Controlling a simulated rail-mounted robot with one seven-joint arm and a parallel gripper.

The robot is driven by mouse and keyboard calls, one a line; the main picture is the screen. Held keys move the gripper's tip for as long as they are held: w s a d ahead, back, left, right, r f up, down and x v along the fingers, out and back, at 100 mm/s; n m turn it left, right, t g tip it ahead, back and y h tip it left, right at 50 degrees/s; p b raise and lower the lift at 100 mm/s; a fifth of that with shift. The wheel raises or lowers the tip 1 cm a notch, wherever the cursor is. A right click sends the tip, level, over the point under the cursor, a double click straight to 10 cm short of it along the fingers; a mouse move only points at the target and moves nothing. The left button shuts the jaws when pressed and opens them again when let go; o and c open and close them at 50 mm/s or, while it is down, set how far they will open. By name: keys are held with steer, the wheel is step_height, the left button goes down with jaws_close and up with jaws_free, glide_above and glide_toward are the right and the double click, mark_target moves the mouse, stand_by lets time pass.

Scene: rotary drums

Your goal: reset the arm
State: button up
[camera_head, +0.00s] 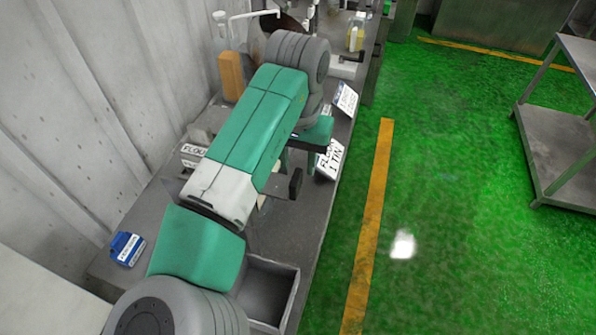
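My arm, green, white and grey, rises from the lower left and stretches over the long grey bench (305,225). It bends at a grey joint at the top and turns down towards the bench. My gripper (298,160) is low over the bench, behind and beside the forearm. Much of it is hidden by the arm, and its fingertips do not show clearly. I cannot tell whether it is open, shut or holding anything.
An open grey bin (287,298) sits at the bench's near end. A blue-labelled box (127,248) lies left. White label cards (330,160) stand along the right edge. An orange block (232,76) and bottles stand farther back. A metal cart (565,150) stands right; the green floor between is clear.

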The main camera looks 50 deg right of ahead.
steer(key=shift+r, duration=0.95)
